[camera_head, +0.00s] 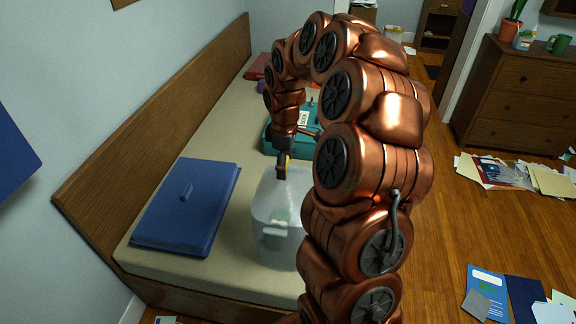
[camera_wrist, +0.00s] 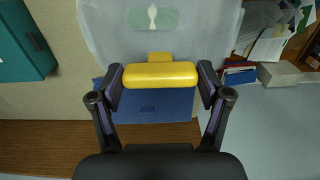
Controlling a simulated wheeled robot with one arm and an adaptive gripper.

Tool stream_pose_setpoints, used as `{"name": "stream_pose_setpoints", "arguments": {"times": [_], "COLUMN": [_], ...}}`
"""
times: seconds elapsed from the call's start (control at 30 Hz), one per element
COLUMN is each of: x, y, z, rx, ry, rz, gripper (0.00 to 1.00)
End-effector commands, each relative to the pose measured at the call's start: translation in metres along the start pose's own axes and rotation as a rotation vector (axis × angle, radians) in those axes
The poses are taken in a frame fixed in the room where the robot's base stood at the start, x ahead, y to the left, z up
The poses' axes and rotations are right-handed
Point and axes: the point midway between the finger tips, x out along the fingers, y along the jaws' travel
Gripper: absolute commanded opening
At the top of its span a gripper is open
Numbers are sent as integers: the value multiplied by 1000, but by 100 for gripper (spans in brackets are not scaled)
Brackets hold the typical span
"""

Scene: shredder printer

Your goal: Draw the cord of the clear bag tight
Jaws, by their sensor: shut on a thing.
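The clear bag (camera_head: 270,205) stands upright on the bench, a translucent whitish body with a pale green patch on its front. It fills the top of the wrist view (camera_wrist: 105,35). A yellow bar-shaped pull (camera_wrist: 160,79) with a small yellow tab behind it is at the bag's edge. My gripper (camera_head: 283,172) points down at the bag's top. In the wrist view my gripper (camera_wrist: 160,72) has its two fingers closed on the ends of the yellow pull. I cannot make out the cord itself. My arm hides the bag's right side in the head view.
A blue flat case (camera_head: 190,210) lies on the bench (camera_head: 135,258) left of the bag. A teal box (camera_head: 272,140) is behind the bag, partly hidden by my arm. Papers (camera_head: 515,175) lie on the floor at right, near a wooden dresser (camera_head: 515,95).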

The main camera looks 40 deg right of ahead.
Motion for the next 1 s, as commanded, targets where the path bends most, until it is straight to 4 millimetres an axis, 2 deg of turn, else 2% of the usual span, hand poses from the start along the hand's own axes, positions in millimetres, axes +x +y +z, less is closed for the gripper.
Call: {"name": "stream_pose_setpoints", "arguments": {"times": [0.07,0.1,0.3,0.73,0.87,1.0], "x": [1,1,1,-4,-19,-47], "y": [0,0,0,1,0,2], "z": [0,0,1,1,0,0], "rx": [-1,0,2,3,2,4], "ry": [-1,-1,-1,0,-2,1], "rz": [-1,-1,-2,0,-1,4], "gripper": [14,79,100,100,100,100]}}
